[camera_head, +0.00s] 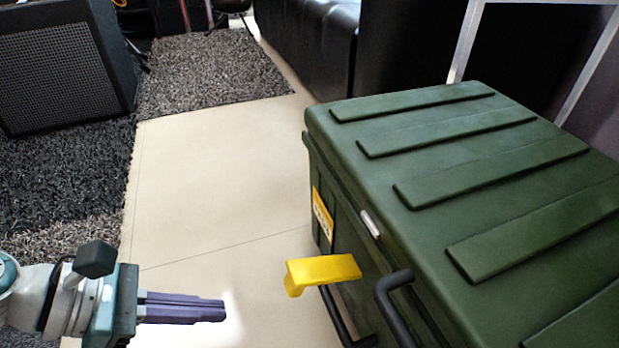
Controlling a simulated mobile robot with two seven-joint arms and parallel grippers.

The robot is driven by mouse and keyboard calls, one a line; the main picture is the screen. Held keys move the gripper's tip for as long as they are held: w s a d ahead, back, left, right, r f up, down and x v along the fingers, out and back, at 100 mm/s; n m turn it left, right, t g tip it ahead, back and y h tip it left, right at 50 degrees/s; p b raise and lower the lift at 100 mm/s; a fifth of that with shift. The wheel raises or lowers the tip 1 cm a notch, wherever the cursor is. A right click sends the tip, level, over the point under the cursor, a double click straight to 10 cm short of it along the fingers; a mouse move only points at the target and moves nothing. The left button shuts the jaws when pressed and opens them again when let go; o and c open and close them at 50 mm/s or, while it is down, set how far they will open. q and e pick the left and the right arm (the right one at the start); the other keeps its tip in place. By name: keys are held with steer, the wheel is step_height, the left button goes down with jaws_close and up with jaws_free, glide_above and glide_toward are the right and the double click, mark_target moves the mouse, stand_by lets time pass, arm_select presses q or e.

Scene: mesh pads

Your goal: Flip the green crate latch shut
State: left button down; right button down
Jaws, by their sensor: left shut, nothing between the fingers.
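The green crate (420,160) stands at the right with its ribbed lid down. A yellow latch (325,270) sticks out from the crate's front side, away from the wall, on a dark bar. My left gripper (222,311) is at the lower left, its purple fingers together and empty, pointing right toward the latch. A clear gap separates the fingertips from the latch. The latch's lower mount is partly hidden. My right gripper is not in view.
A black handle (394,290) juts from the crate near the latch. A yellow label (322,215) is on the crate's side. Pale floor (220,180) lies open left of the crate. A speaker box (65,65), a grey shaggy rug (210,70) and a black sofa (315,35) are farther back.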

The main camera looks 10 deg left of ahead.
mark_target(321, 277)
arm_select(q)
steer(key=b+x, duration=0.6)
steer(key=x, duration=0.4)
steer(key=r, duration=0.1)
steer(key=r+p, duration=0.1)
steer(key=w+r, duration=0.1)
steer(key=r, duration=0.1)
steer(key=shift+d+p, duration=0.35)
steer(key=shift+p, duration=0.05)
